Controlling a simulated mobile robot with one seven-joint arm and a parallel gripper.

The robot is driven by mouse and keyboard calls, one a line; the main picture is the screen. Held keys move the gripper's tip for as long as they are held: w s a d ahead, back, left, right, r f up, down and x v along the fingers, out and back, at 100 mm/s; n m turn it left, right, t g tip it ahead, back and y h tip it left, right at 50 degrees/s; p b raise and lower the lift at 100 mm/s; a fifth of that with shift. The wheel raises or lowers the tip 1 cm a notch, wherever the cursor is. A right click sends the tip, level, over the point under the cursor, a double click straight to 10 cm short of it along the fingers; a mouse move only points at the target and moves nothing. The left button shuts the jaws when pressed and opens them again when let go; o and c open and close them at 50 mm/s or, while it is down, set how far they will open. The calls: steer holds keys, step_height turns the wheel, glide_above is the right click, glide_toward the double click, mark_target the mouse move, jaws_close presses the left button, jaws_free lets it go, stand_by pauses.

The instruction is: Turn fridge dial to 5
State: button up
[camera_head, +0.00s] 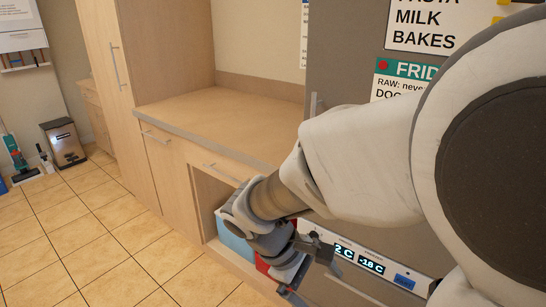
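The grey fridge (345,50) stands at the right, largely behind my arm. Its control panel (400,270) runs low across the front, with two lit displays, one reading "2 C" with its left part covered (344,252) and one reading "-18 C" (371,264). A small blue label or button (404,281) sits right of them. My gripper (310,276) is low in front of the panel's left end, pointing down and right. Its dark fingers look spread apart, with nothing seen between them. I cannot make out a dial; my gripper and arm hide part of the panel.
A wooden counter (215,115) with cabinets stands left of the fridge. A bin (63,143) stands at the far left. The tiled floor (100,235) is clear.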

steer(key=s+d+r+m+t+y, duration=0.5)
steer(key=s+r+m+y, duration=0.15)
steer(key=r+m, duration=0.4)
step_height(320, 180, up, 15)
steer(key=p, duration=1.4)
steer(key=shift+p, duration=0.35)
steer(key=shift+d, duration=0.2)
